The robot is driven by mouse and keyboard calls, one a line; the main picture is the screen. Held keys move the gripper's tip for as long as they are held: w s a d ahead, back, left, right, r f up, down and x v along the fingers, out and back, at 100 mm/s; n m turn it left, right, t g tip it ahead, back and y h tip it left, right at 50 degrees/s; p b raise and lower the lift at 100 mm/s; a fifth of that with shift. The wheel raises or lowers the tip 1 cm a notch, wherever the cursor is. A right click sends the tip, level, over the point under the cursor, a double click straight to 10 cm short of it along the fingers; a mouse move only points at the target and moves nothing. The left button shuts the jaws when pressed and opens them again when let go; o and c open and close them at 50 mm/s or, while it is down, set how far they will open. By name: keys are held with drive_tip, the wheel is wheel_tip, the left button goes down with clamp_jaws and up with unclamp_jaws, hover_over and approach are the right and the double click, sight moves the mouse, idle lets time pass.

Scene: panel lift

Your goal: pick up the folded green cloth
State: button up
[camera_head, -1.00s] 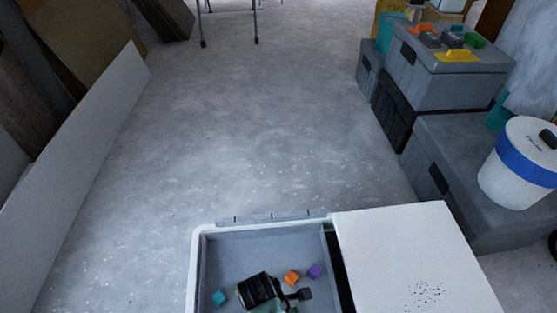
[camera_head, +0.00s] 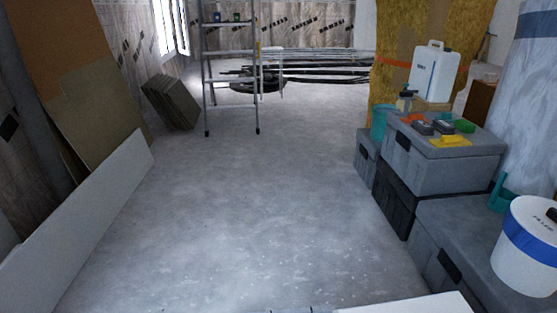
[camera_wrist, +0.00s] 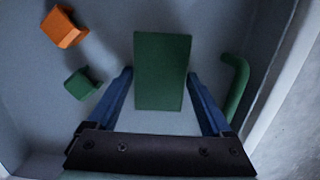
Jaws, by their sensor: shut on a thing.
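The folded green cloth (camera_wrist: 163,50) shows in the wrist view as a flat green rectangle between my two blue fingers. My gripper (camera_wrist: 160,78) is shut on it, with one finger along each side. The cloth is over the grey floor of a tray (camera_wrist: 110,20); I cannot tell whether it is clear of that floor. The head view shows neither the cloth nor my gripper.
An orange block (camera_wrist: 64,28) and a small green block (camera_wrist: 82,84) lie left in the tray; a curved green piece (camera_wrist: 236,85) lies right. In the head view, stacked grey cases (camera_head: 440,165) and a white bucket (camera_head: 525,250) stand right, a leaning white panel (camera_head: 85,235) left.

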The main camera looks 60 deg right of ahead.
wheel_tip(320, 180, up, 10)
drive_tip(key=p, duration=0.5)
drive_tip(key=shift+p, duration=0.35)
